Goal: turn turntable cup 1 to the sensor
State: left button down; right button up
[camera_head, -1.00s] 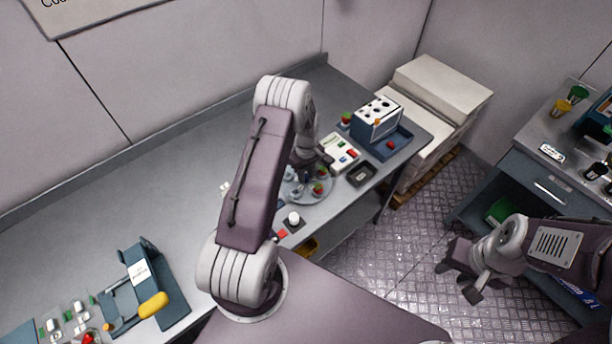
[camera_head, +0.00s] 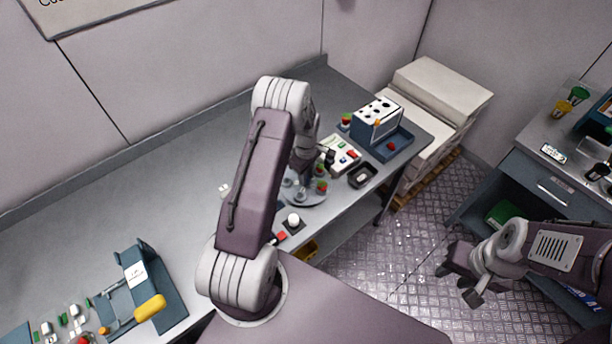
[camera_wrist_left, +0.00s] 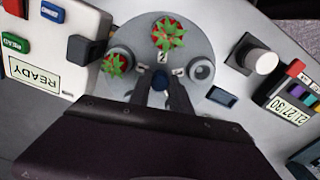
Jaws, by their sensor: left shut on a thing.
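The round grey turntable (camera_head: 318,199) sits on the bench near its front edge, partly hidden by my left arm. In the left wrist view the turntable (camera_wrist_left: 190,38) carries red berries with green leaves in a top cup (camera_wrist_left: 168,36) and a left cup (camera_wrist_left: 116,65). The right cup (camera_wrist_left: 201,70) looks empty. A label "2" (camera_wrist_left: 162,57) lies just below the top cup; I cannot read a label 1. My left gripper (camera_wrist_left: 160,88) is shut on the dark blue centre knob (camera_wrist_left: 157,76). My right gripper (camera_head: 460,283) hangs open and empty over the floor.
A white box reading READY (camera_wrist_left: 36,72) stands close left of the turntable. A white knob (camera_wrist_left: 265,62) and a small display (camera_wrist_left: 290,100) lie to its right. A blue rack (camera_head: 377,122) and a small black tray (camera_head: 362,175) are beyond the turntable.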

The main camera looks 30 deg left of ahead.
pick_arm(q)
jog(key=shift+w+r, duration=0.1)
jog(key=shift+w, duration=0.05)
jog(key=c, duration=1.2)
grip_release()
jog(key=shift+r, duration=0.1)
notch_tip(320, 180, up, 9)
jog(key=shift+f+b, duration=0.1)
jog(key=shift+b, duration=1)
